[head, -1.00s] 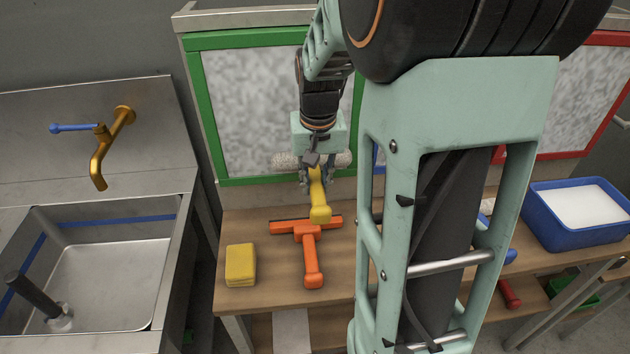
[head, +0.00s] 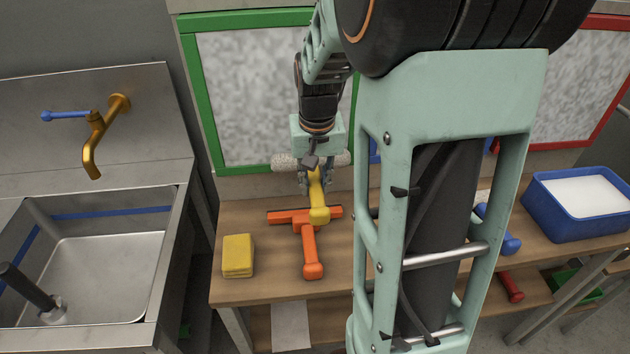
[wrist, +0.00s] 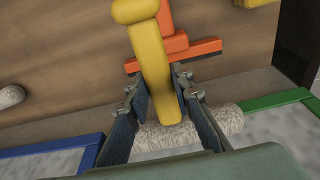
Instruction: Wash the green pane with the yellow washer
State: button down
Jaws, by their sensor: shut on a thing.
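The green-framed pane (head: 262,95) stands upright behind the bench, its surface mottled grey-white. My gripper (head: 316,182) is in front of the pane's lower edge, shut on the yellow handle of the yellow washer (head: 319,205). The washer's pale fluffy sleeve (head: 283,161) lies crosswise close to the pane's lower edge; I cannot tell whether it touches. In the wrist view the yellow handle (wrist: 155,70) runs between my fingers, with the sleeve (wrist: 180,131) beyond them. My arm hides the pane's right part.
An orange squeegee (head: 310,250) and a yellow sponge (head: 238,256) lie on the wooden bench (head: 260,285). A blue tub (head: 575,220) with white contents stands at right. A sink (head: 110,270) with a brass tap is at left. A red-framed pane (head: 570,100) is at right.

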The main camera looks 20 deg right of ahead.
aim_at(321, 206)
jog(key=shift+s+a, duration=0.35)
jog(key=shift+s, duration=0.75)
jog(key=shift+s+a, duration=0.4)
jog(key=shift+s, duration=0.75)
jog(key=shift+s+a, duration=0.35)
jog(key=shift+s, duration=0.75)
jog(key=shift+s+d, duration=0.1)
